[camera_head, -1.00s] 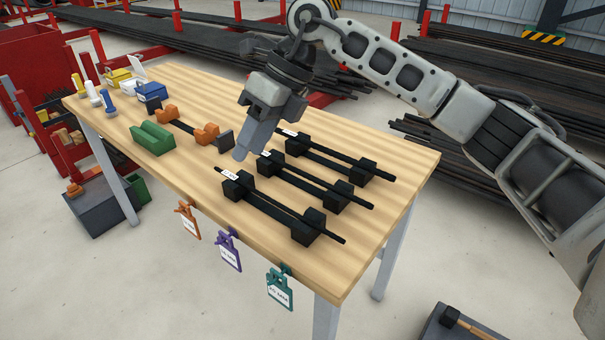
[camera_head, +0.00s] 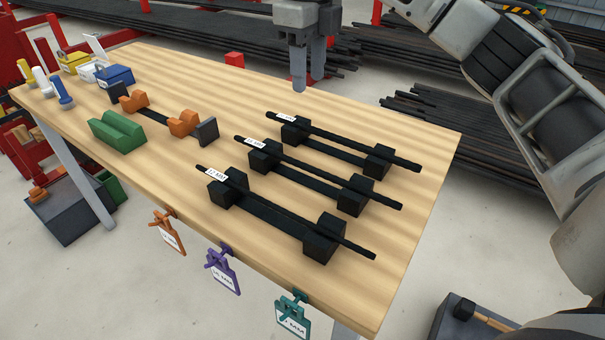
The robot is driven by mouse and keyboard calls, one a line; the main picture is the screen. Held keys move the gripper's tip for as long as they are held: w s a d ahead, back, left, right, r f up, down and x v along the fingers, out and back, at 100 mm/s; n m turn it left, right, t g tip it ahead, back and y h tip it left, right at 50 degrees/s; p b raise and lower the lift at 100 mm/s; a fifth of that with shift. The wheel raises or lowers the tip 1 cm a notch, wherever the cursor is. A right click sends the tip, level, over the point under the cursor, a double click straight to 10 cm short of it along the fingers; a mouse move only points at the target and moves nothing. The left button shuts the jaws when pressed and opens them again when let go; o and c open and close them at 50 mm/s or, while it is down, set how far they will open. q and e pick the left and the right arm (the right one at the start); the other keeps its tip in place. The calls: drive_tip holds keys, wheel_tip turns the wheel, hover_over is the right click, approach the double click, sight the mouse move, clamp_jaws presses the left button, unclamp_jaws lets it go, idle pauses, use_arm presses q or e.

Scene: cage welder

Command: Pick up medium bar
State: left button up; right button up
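Three dark ribbed bars with white tags lie across black two-block holders on the wooden table. The back bar (camera_head: 345,142), the middle bar (camera_head: 320,173) and the front bar (camera_head: 290,213) lie roughly parallel. The tag numbers are too small to read surely, so I cannot tell by label which is the medium bar. My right gripper (camera_head: 308,80) is above the table's far edge, behind the bars and apart from them. Its two fingers point down with a gap between them, and nothing is held. My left gripper is not in view.
A green block (camera_head: 118,132) and an orange-cradled fixture (camera_head: 183,123) sit left of the bars. Orange, purple (camera_head: 222,270) and teal (camera_head: 292,314) tags hang from the front edge.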

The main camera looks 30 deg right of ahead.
wheel_tip(320, 180, down, 4)
drive_tip(key=b, duration=0.2)
hover_over(308, 168)
wheel_tip(308, 168, down, 9)
drive_tip(key=shift+w+d+f, duration=0.1)
drive_tip(key=shift+w+f, duration=0.05)
drive_tip(key=shift+f, duration=1.4)
drive_tip(key=shift+w+f, duration=0.1)
drive_tip(key=shift+f, duration=1.45)
drive_tip(key=shift+r, duration=0.15)
clamp_jaws()
